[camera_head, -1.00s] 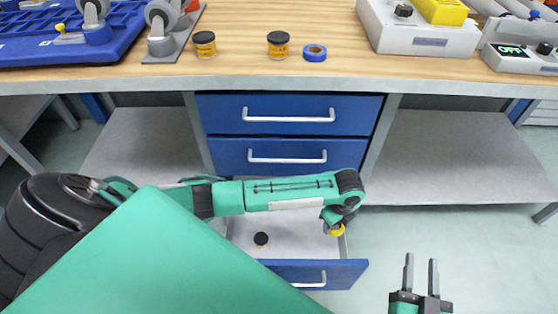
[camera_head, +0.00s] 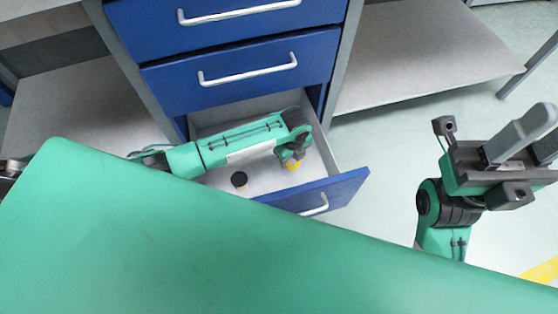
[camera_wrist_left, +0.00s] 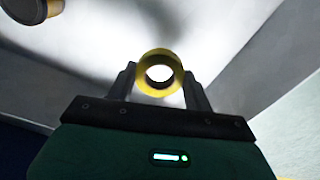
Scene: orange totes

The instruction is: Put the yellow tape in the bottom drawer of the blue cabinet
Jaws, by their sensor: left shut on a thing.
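The yellow tape (camera_head: 293,165) is a small ring inside the outline of the open bottom drawer (camera_head: 345,192). My left gripper (camera_head: 291,158) reaches down there and is shut on the tape; in the left wrist view the tape (camera_wrist_left: 160,90) sits between the two fingertips (camera_wrist_left: 160,78). Whether the tape touches the drawer floor I cannot tell. The blue cabinet (camera_head: 230,72) has its two upper drawers closed. My right gripper (camera_head: 525,138) is at the right, away from the cabinet, with its fingers apart and empty.
A small jar with a black lid (camera_head: 239,179) stands in the drawer left of the tape; it also shows in the left wrist view (camera_wrist_left: 35,10). Grey shelves (camera_head: 420,60) flank the cabinet. Floor right of the drawer is clear.

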